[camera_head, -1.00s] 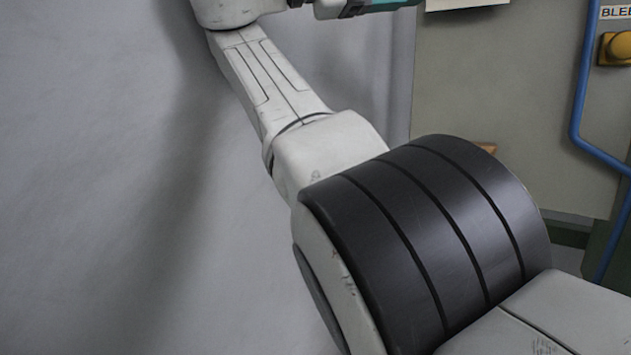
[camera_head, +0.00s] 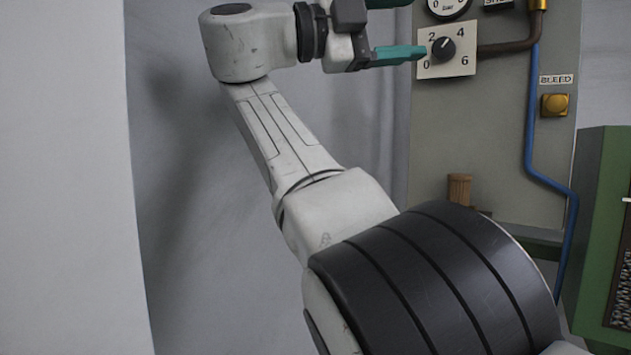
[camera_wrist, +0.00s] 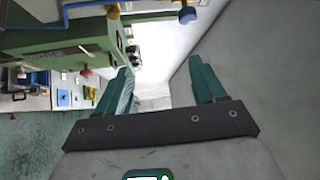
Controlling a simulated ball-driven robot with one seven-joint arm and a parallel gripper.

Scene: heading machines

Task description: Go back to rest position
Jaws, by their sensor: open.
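My gripper (camera_head: 416,27) is at the top of the head view, its teal fingers spread and pointing right. The lower fingertip appears just in front of the numbered dial plate (camera_head: 463,65) with its black knob (camera_head: 444,48); I cannot tell whether it touches. The upper finger is cut off by the top edge. In the wrist view my gripper (camera_wrist: 160,66) shows two teal fingers wide apart with nothing between them. My arm is stretched out.
A grey panel (camera_head: 490,140) carries a gauge (camera_head: 447,6), a yellow BLEED button (camera_head: 555,105) and a blue pipe (camera_head: 548,181). A green machine (camera_head: 592,235) stands at the right. A pale wall (camera_head: 65,180) fills the left. The wrist view shows a green machine (camera_wrist: 70,47) at left.

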